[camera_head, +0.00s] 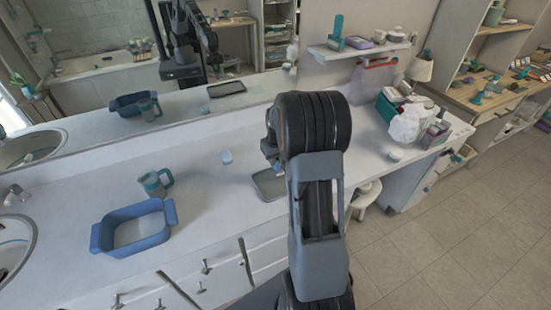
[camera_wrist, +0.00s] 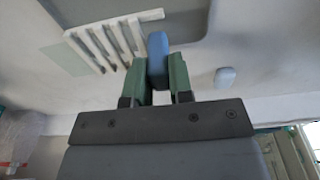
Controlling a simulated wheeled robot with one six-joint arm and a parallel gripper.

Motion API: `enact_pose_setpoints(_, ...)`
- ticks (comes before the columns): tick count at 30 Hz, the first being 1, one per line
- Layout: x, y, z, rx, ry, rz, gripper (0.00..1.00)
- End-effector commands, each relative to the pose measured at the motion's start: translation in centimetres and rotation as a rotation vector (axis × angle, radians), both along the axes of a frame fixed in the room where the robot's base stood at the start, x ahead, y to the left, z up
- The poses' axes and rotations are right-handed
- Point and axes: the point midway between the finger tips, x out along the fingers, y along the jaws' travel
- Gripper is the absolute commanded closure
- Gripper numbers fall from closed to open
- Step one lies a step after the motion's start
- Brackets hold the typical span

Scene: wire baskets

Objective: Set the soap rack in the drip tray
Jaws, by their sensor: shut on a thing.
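The soap rack (camera_wrist: 112,42) is white and slatted, with a blue upright part (camera_wrist: 157,55) that appears to be its grip. My gripper (camera_wrist: 157,75) is shut on that blue part, between its green finger pads. The drip tray (camera_head: 270,185) is a shallow grey-green tray on the counter, partly covered by my arm in the head view. My arm hides the rack in the head view.
A small pale block (camera_head: 226,157) lies on the white counter (camera_head: 215,205), and it also shows in the wrist view (camera_wrist: 225,77). A teal mug (camera_head: 154,184) and a blue basin (camera_head: 133,228) stand to the left. A teal basket (camera_head: 389,108) stands right.

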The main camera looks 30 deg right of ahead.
Motion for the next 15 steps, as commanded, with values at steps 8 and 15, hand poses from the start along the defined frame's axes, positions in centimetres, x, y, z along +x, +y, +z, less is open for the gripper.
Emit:
enact_pose_setpoints(8, 0.0, 0.0, -2.2, 0.0, 0.0, 0.0, 1.0)
enact_pose_setpoints(15, 0.0, 0.0, -4.5, 0.0, 0.0, 0.0, 1.0)
